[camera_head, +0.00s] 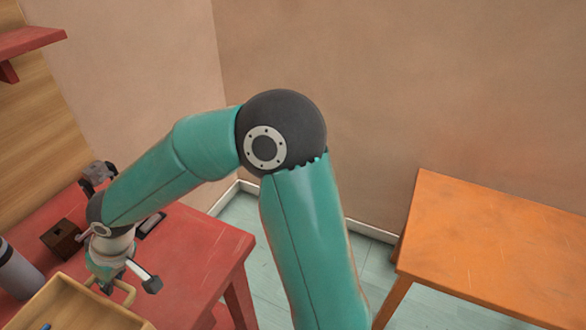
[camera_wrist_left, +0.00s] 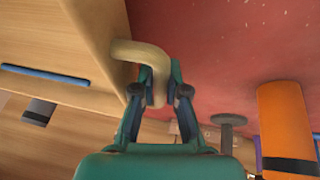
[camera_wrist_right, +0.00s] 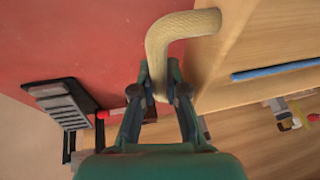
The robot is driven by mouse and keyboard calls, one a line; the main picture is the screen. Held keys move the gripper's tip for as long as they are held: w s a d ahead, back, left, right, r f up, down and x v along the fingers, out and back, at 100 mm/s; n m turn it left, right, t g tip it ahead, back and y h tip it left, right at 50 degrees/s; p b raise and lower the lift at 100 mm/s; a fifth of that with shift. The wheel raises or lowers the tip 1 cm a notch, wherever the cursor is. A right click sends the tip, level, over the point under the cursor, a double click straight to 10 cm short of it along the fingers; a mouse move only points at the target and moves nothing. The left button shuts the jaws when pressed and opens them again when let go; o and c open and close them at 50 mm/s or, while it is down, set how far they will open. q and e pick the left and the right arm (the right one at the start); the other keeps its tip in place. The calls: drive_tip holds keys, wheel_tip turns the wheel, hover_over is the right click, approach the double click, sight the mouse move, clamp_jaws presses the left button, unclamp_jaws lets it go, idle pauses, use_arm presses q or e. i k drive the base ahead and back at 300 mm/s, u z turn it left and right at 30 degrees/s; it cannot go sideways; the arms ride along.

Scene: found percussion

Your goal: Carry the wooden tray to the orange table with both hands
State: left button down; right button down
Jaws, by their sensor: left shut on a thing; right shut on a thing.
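The wooden tray (camera_head: 68,306) is light wood and shows at the bottom left of the head view, cut off by the frame edge, over the red table (camera_head: 200,245). I cannot tell whether it rests on it. My right gripper (camera_head: 122,285) is shut on the tray's curved handle, which the right wrist view shows between its fingers (camera_wrist_right: 160,88). My left gripper (camera_wrist_left: 158,90) is shut on the other handle (camera_wrist_left: 145,55); it is outside the head view. A blue stick (camera_wrist_right: 275,69) lies in the tray. The orange table (camera_head: 490,235) stands at the right, its visible top bare.
A grey cylinder (camera_head: 16,272) and a dark brown box (camera_head: 62,239) are on the red table. An orange cylinder (camera_wrist_left: 285,125) is near my left gripper. A dark ribbed object (camera_wrist_right: 60,105) is near my right gripper. A floor gap (camera_head: 255,275) separates the tables.

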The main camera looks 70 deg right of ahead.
sight(524, 247)
drive_tip(key=k, duration=1.45)
drive_tip(key=u, duration=0.1)
drive_tip(key=i, duration=0.25)
drive_tip(key=z, duration=3.2)
